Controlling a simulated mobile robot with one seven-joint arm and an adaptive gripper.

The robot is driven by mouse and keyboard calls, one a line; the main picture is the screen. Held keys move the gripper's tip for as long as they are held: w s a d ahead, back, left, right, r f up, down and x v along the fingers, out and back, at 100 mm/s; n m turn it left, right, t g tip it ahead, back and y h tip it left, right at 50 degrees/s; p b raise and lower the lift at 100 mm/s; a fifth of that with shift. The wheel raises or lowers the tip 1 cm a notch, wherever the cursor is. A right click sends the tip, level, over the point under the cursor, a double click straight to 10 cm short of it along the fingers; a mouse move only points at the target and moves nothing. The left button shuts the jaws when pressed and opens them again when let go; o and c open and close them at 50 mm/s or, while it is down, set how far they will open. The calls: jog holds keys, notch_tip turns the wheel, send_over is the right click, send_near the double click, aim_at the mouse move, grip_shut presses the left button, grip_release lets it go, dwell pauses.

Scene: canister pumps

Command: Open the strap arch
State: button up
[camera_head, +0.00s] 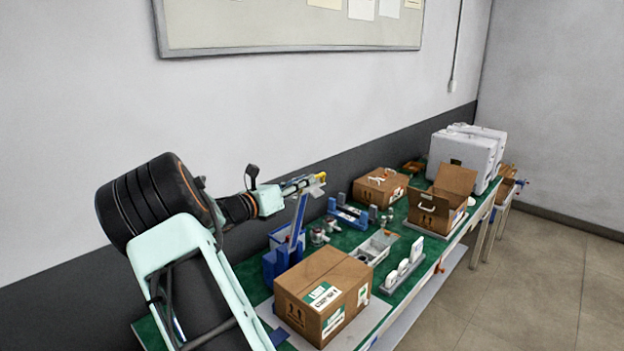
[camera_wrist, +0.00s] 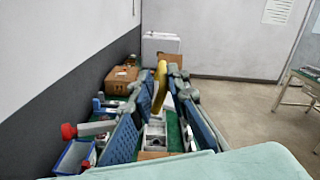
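My gripper (camera_head: 310,184) is at the end of my outstretched arm, above the left part of the green bench. In the wrist view its two blue-padded fingers (camera_wrist: 162,95) stand apart. A yellow curved bar (camera_wrist: 160,85) shows between them, with a narrow gap seeming to remain; contact is hard to judge. In the head view the yellow bar (camera_head: 320,177) is at the fingertips, above a tall, slightly tilted blue post (camera_head: 298,220). The post and bar appear to belong to the strap arch, but their joint is partly hidden by the gripper.
A closed cardboard box (camera_head: 322,290) stands in front of the post. A grey tray (camera_head: 375,247), a white-parts rack (camera_head: 402,272), an open carton (camera_head: 437,205) and white cases (camera_head: 462,155) fill the bench (camera_head: 340,240) to the right. The wall runs close behind.

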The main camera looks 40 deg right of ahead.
jog(key=a, duration=0.7)
jog(key=shift+s+a, duration=0.35)
